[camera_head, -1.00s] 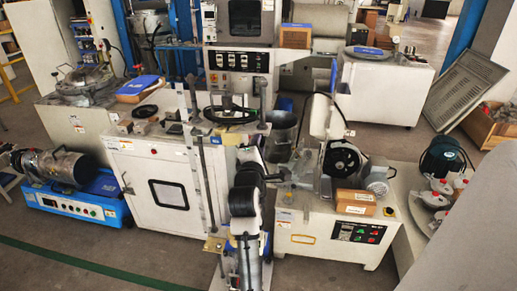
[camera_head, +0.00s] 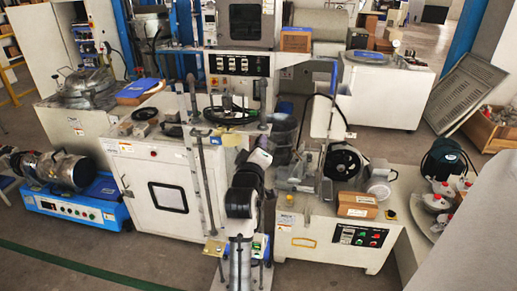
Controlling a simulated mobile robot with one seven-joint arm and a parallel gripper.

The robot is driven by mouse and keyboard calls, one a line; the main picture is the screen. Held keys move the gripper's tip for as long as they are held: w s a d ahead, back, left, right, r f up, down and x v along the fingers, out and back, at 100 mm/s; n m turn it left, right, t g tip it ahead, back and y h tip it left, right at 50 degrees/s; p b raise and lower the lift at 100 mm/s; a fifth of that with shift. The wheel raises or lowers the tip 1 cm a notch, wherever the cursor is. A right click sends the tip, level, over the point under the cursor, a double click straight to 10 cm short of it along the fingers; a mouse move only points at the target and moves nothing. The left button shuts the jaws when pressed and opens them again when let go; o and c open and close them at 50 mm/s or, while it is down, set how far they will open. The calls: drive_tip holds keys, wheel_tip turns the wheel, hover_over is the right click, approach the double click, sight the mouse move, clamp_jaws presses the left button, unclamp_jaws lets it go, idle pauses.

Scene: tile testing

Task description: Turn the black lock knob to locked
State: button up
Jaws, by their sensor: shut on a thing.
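My arm (camera_head: 240,200), with black and white links, rises in the lower middle of the head view. A white link (camera_head: 259,158) near its upper end leans up and to the right, in front of the gap between two white machines. My gripper's fingers cannot be made out; the arm and the clutter behind it hide them. I cannot pick out the black lock knob for certain, nor how it is turned. A small dark handle (camera_head: 126,190) shows on the left edge of the white cabinet door, away from my arm.
The white cabinet (camera_head: 140,215) stands left of my arm, with a black ring (camera_head: 231,115) on top. A low white machine (camera_head: 310,255) with a cardboard box (camera_head: 357,205) stands to the right. Open floor (camera_head: 70,265) lies at the front left.

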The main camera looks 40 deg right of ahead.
drive_tip(key=shift+m, duration=1)
drive_tip(key=o, duration=1)
drive_tip(key=shift+a, duration=0.1)
drive_tip(key=b+v, duration=0.3)
drive_tip(key=v, duration=1)
drive_tip(key=shift+s+a, duration=0.2)
drive_tip(key=shift+a, duration=0.1)
